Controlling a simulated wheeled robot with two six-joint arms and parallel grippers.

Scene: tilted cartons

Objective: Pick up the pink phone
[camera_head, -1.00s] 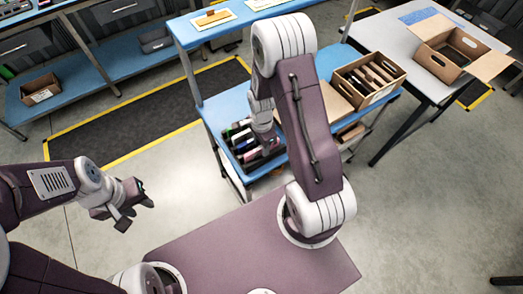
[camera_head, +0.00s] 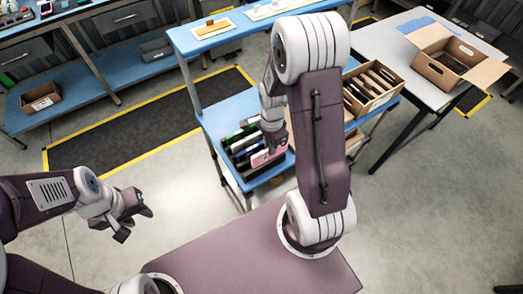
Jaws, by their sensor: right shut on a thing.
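The pink phone (camera_head: 262,158) is at the front end of a row of phones in a dark rack (camera_head: 245,146) on the blue cart shelf. My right gripper (camera_head: 273,147) reaches down over it from above and is shut on it. The arm hides part of the gripper and the rack's right side. I cannot tell whether the phone is clear of the rack. My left gripper (camera_head: 134,212) hangs empty over the floor at the left, its fingers apart.
A carton with several upright items (camera_head: 371,89) stands right of the rack, partly behind my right arm.

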